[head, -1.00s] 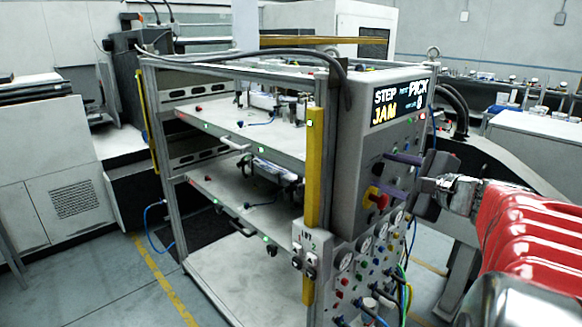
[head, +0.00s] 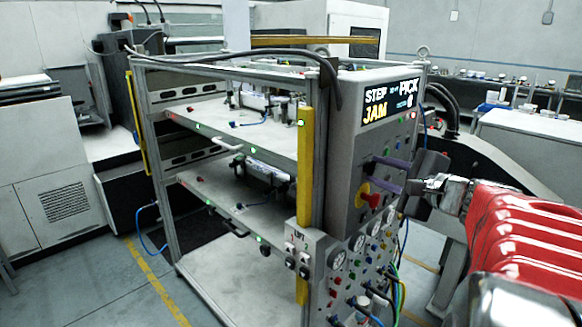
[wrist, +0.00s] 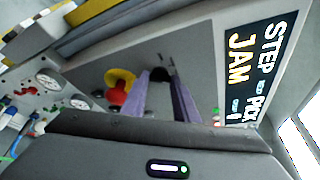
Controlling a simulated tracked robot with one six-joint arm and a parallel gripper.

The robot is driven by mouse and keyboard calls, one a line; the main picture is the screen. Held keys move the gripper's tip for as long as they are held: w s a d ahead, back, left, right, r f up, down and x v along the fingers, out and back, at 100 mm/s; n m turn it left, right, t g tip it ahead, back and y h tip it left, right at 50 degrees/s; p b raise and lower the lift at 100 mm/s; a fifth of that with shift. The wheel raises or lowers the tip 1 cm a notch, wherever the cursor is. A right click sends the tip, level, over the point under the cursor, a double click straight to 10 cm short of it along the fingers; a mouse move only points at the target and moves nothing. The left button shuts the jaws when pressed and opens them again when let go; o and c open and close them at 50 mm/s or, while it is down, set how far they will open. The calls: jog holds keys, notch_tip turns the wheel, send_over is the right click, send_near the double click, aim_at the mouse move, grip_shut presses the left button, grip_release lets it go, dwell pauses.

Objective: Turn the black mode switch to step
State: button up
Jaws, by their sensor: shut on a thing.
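The grey control panel (head: 345,190) on the front right of the rack carries a display (head: 390,98) reading STEP, PICK and JAM. My gripper (head: 372,170) reaches the panel from the right, its purple fingers against the panel face below the display. In the wrist view, my gripper (wrist: 160,78) is shut on the black mode switch (wrist: 160,72), small and dark between the fingertips. The fingers hide most of it, so I cannot read its pointer. The display (wrist: 258,65) also shows in the wrist view, at the right.
A red mushroom button on a yellow base (head: 368,197) sits just below my fingers; it shows left of them in the wrist view (wrist: 118,92). Gauges (head: 357,242), small coloured buttons and cables fill the lower panel. A yellow post (head: 305,150) stands left.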

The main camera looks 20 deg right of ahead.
jog(key=shift+a+f+n, duration=0.15)
jog(key=shift+f+n, duration=0.05)
jog(key=shift+n, duration=0.4)
jog(key=o, duration=1.1)
jog(key=shift+c, duration=0.2)
jog(key=shift+r, duration=0.1)
jog(key=shift+s+t, duration=0.1)
jog(key=shift+t, duration=0.2)
jog(key=shift+s+r, duration=0.1)
jog(key=shift+s, duration=0.45)
jog(key=s+r, duration=0.1)
jog(key=s, duration=1.1)
jog(key=shift+s+r, duration=0.2)
jog(key=shift+r, duration=0.15)
jog(key=shift+a, duration=0.1)
